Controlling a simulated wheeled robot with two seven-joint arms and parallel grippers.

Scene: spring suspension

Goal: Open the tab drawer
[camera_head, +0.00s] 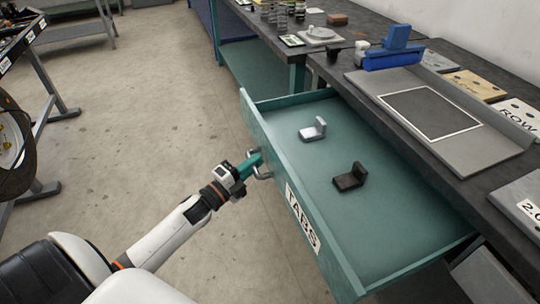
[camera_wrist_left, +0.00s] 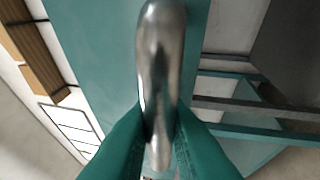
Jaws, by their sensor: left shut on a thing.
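The tab drawer (camera_head: 385,215) is a teal drawer with a "TABS" label (camera_head: 302,219) on its front. It stands pulled far out from under the dark workbench. A silver tab (camera_head: 313,131) and a black tab (camera_head: 349,178) lie inside it, apart from each other. My left gripper (camera_head: 254,164) is at the drawer's metal handle (camera_head: 263,172). In the left wrist view its teal fingers (camera_wrist_left: 160,145) are closed on the handle (camera_wrist_left: 160,60) from both sides. My right gripper is not in view.
The workbench (camera_head: 345,58) holds a grey plate fixture (camera_head: 430,105), a blue clamp-like device (camera_head: 392,50) and labelled boards at the right. A wheel on a stand (camera_head: 14,145) is at the left. Bare floor (camera_head: 130,110) lies between.

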